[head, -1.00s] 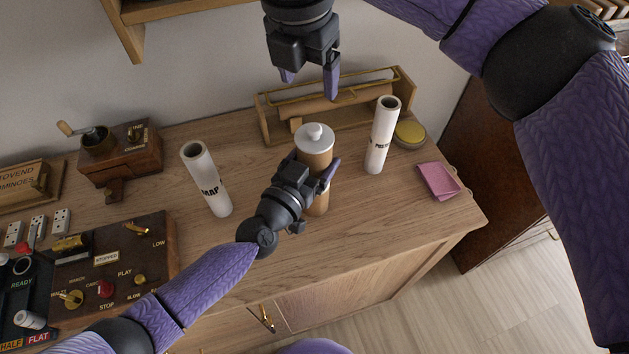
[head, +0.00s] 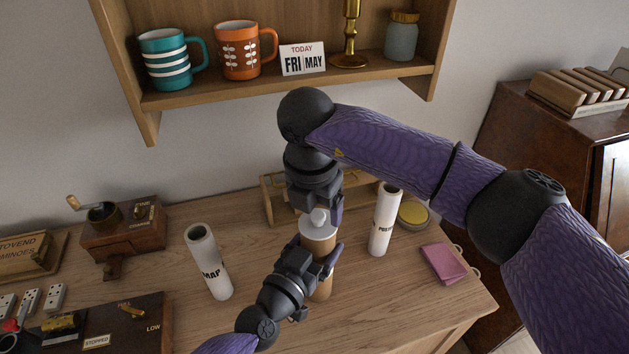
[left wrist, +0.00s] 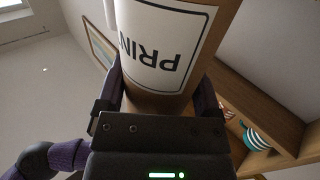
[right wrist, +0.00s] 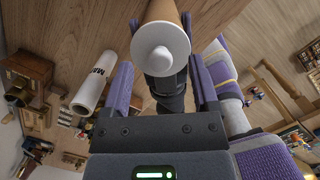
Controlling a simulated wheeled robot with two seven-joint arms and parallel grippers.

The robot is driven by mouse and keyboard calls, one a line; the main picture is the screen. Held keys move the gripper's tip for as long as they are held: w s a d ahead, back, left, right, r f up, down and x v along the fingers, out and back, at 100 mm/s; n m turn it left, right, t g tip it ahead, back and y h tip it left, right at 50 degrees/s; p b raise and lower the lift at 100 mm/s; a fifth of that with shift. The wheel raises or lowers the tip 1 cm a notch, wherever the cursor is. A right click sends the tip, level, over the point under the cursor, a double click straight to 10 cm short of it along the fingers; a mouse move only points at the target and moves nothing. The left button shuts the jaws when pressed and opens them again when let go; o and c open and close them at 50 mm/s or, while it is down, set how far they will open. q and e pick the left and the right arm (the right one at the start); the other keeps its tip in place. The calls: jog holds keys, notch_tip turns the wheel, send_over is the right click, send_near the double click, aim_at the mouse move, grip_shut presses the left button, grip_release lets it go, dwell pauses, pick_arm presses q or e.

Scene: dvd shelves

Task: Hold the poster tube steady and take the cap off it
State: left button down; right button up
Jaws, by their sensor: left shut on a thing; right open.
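The poster tube (head: 319,287) is brown with a white cap (head: 318,231) that has a round knob on top. It stands upright on the desk. My left gripper (head: 330,262) is shut around its body from the side. In the left wrist view the tube's printed label (left wrist: 165,45), partly reading "PRIN", shows just beyond the fingers. My right gripper (head: 327,213) is open and points down over the cap, with its fingers at either side of the knob. In the right wrist view the cap (right wrist: 160,47) lies between the open fingers, apparently untouched.
White tubes stand either side: "MAP" (head: 209,262) on the left and another (head: 383,220) on the right. A wooden rack (head: 275,200) is behind. A wall shelf (head: 290,87) with mugs hangs above. Pink notes (head: 443,263) and a round tin (head: 413,213) lie to the right.

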aim_at(318, 215)
jog(key=shift+f, duration=0.65)
grip_shut()
jog(key=shift+r, duration=0.2)
dwell(0.4)
jog(key=shift+r, duration=1)
jog(key=shift+r, duration=2)
pick_arm(q)
grip_release()
